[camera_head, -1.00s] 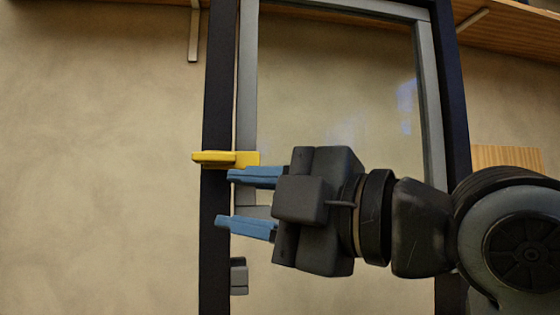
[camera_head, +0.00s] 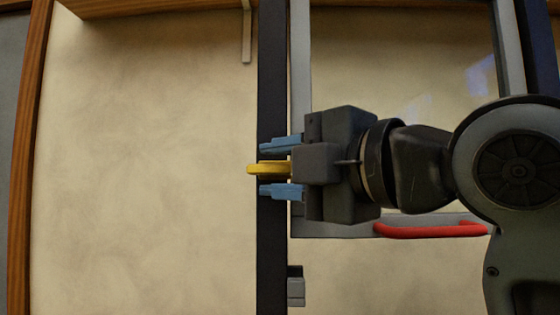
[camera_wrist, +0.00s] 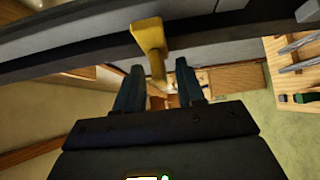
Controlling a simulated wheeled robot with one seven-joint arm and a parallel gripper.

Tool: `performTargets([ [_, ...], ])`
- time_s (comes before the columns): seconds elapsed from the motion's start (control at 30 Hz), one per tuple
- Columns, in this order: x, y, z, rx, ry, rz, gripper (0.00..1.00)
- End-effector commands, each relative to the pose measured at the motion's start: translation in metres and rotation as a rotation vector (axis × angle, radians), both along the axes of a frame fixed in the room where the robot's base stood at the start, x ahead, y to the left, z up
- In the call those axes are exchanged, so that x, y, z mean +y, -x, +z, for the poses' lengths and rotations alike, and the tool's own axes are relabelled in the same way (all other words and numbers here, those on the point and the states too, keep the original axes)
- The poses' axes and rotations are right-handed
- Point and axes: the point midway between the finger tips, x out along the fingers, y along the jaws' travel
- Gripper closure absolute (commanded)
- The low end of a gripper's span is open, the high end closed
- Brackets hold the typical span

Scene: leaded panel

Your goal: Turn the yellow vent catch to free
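The yellow vent catch (camera_head: 256,169) lies level across the dark upright post (camera_head: 272,90) in the head view, with its end sticking out to the left. My gripper (camera_head: 262,169) comes from the right, one blue finger above the catch and one below it. In the wrist view the catch (camera_wrist: 150,38) reaches down from the dark bar toward the space between the fingers of my gripper (camera_wrist: 159,66). The fingers are apart, with gaps beside the catch, so it does not look clamped. The right part of the catch is hidden by my gripper in the head view.
A grey-framed vent pane (camera_head: 300,60) is right of the post. A red handle (camera_head: 430,231) runs along its lower rail. The wrist view shows a wooden tool board (camera_wrist: 292,75) at right.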

Motion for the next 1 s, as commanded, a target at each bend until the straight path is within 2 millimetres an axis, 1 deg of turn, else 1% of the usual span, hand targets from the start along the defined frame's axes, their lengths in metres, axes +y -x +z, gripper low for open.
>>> performTargets([
  [0.3,0.0026,-0.0024,-0.0005,0.000,0.000,0.001,0.62],
  [0.7,0.0024,-0.0023,-0.0006,0.000,0.000,0.000,1.00],
  [1.0,0.0025,-0.0022,-0.0016,0.000,-0.007,0.001,1.00],
])
